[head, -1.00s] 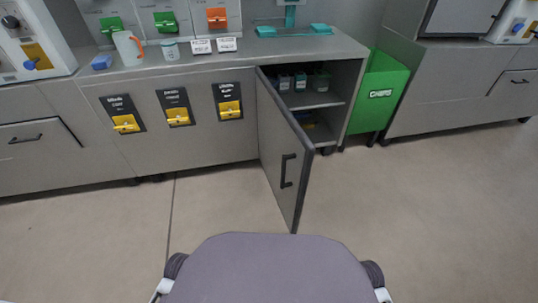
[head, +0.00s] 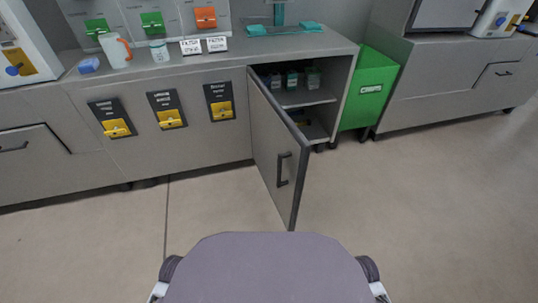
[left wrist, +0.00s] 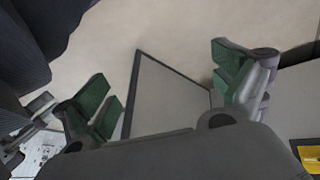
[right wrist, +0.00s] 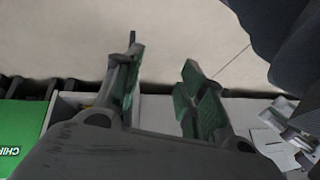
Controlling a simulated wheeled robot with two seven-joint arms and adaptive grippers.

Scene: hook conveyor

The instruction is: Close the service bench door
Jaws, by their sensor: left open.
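The service bench door (head: 275,150) is a grey panel with a dark vertical handle (head: 283,169). It stands wide open, swung out from the bench (head: 200,148) toward me. The open cupboard (head: 305,97) beside it shows shelves with several small containers. In the left wrist view the door (left wrist: 165,95) shows between and beyond the fingers of my left gripper (left wrist: 165,95), which is open and empty. My right gripper (right wrist: 158,95) is open and empty, with the bench beyond it. Neither gripper shows in the head view, and neither visibly touches the door.
A green chip bin (head: 366,90) stands right of the cupboard. Another bench (head: 440,90) is further right. Yellow latches (head: 171,118) sit on the bench front left of the door. A jug (head: 115,50) and a cup (head: 159,52) stand on top. The floor (head: 400,210) is clear.

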